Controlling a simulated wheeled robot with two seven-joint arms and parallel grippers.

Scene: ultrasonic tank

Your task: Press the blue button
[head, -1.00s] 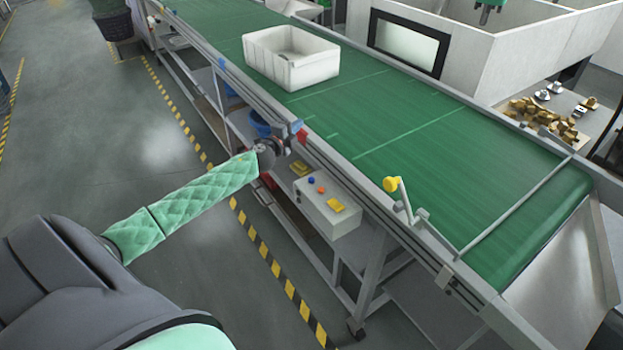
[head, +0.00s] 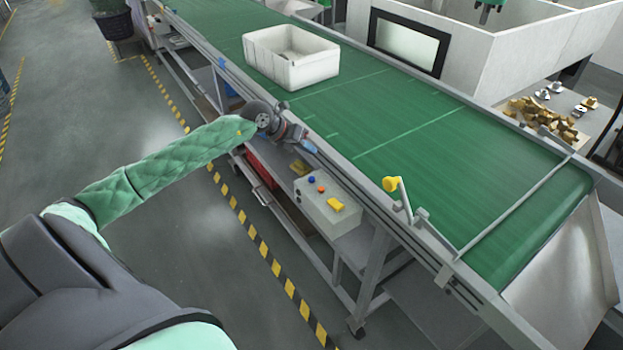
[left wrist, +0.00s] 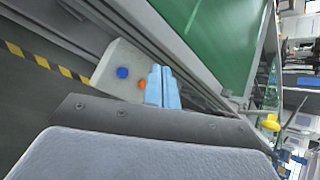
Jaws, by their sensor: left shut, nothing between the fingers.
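The blue button (head: 311,180) sits on top of a light grey control box (head: 325,215), beside an orange-red button (head: 321,189) and a yellow button (head: 335,204). My left gripper (head: 309,146) is above and behind the box, apart from the blue button. Its blue fingertips are shut and empty. In the left wrist view, the fingers (left wrist: 163,88) point over the box, and the blue button (left wrist: 122,72) shows to their left. The orange button (left wrist: 141,84) is close beside the fingers in the picture. My right gripper is not in view.
A green conveyor belt (head: 420,125) runs behind the box with a white bin (head: 290,58) on it. A yellow knob on a lever (head: 391,184) stands at the belt's near edge. Open floor (head: 180,260) with striped tape lies at the left.

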